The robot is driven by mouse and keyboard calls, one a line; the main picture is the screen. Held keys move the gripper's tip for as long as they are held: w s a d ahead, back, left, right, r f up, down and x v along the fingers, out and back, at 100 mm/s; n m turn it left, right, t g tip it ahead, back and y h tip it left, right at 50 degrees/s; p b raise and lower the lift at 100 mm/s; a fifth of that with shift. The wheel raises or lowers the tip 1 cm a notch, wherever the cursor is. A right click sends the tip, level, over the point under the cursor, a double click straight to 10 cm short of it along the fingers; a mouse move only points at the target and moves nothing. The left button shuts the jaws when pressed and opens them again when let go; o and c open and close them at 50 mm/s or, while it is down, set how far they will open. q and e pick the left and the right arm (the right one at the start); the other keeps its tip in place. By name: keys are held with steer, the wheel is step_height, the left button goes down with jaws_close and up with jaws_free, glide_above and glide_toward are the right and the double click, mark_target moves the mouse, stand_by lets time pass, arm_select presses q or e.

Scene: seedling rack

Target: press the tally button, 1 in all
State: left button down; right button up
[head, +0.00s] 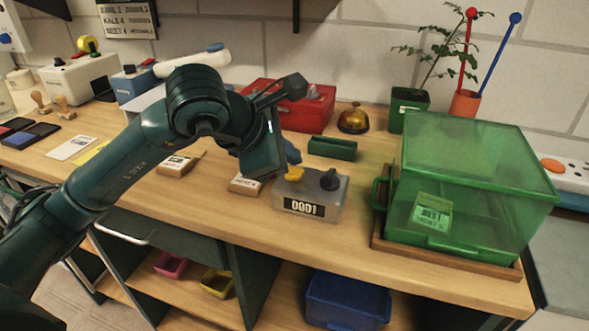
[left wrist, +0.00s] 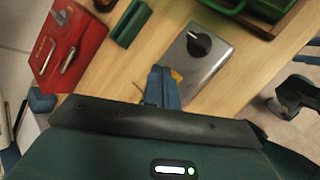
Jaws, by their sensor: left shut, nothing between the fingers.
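The tally counter (head: 312,198) is a grey box on the bench with a yellow button (head: 293,174), a black knob (head: 330,180) and a front display (head: 304,207) reading 0001. My left gripper (head: 292,154) is shut and empty, its blue fingertips just above and behind the yellow button, with a small gap showing in the head view. In the left wrist view the shut fingers (left wrist: 163,84) overlap the counter's edge (left wrist: 206,68) and partly hide the yellow button (left wrist: 177,75). Contact cannot be judged there.
A green clear-walled bin (head: 465,190) stands right of the counter. A green tray (head: 332,148), a brass bell (head: 354,119) and a red box (head: 300,108) are behind it. A small cardboard box (head: 245,185) sits just left. The bench's front edge is close.

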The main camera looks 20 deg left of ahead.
mark_target(289, 175)
arm_select(q)
steer(key=shift+r+p, duration=1.55)
steer(key=shift+r, duration=1.05)
steer(key=shift+f, duration=0.1)
